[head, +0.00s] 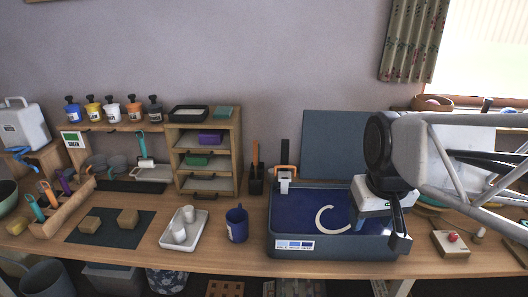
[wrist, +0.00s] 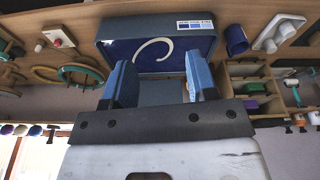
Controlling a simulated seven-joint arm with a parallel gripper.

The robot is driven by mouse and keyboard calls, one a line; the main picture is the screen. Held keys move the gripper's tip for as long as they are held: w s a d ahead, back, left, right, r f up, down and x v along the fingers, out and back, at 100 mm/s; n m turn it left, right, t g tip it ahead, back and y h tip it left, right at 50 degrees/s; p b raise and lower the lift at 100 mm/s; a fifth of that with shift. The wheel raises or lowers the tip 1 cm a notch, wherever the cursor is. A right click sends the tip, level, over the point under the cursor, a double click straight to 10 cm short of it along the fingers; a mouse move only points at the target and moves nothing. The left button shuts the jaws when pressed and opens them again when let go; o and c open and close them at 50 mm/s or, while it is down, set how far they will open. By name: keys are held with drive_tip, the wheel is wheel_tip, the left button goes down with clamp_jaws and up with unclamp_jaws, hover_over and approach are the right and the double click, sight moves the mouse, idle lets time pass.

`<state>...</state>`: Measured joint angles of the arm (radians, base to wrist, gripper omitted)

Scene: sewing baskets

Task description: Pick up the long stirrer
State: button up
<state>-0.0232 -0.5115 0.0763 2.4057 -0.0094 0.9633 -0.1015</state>
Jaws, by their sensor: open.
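I cannot tell for sure which thing is the long stirrer. A tall thin orange-brown stick (head: 255,153) stands upright in a small dark holder (head: 256,182) left of the blue tray, in the head view. My gripper (head: 378,229) is open and empty over the right part of the deep blue tray (head: 335,246). In the wrist view, my gripper (wrist: 160,78) shows two spread blue fingers with nothing between them. A pale curved piece (head: 330,219) lies in the tray, left of my gripper; it also shows in the wrist view (wrist: 152,48).
A blue mug (head: 237,224) and a white tray (head: 183,243) with white cups stand left of the blue tray. A wooden shelf unit (head: 207,156) stands behind them. Hoops (wrist: 80,74) and a box with a red knob (head: 451,243) lie on the tray's other side.

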drive_tip(key=w+a+r+n, duration=0.2)
drive_tip(key=w, duration=0.6)
drive_tip(key=w+a+r+n, duration=0.2)
drive_tip(key=w, duration=0.7)
drive_tip(key=n+g, duration=0.2)
drive_tip(key=n, duration=0.8)
hover_over(255, 164)
drive_tip(key=w, duration=0.1)
wheel_tip(255, 164, down, 14)
drive_tip(key=shift+d+f, duration=0.1)
drive_tip(key=shift+d, duration=0.05)
drive_tip(key=shift+w+a+f, duration=0.15)
drive_tip(key=shift+w+a, duration=0.05)
drive_tip(key=shift+w, duration=0.05)
drive_tip(key=shift+f, duration=0.1)
drive_tip(key=shift+f, duration=1.2)
drive_tip(key=shift+f, duration=0.1)
drive_tip(key=shift+s+d+f, duration=0.1)
drive_tip(key=shift+s+f, duration=0.05)
drive_tip(key=shift+f, duration=2.35)
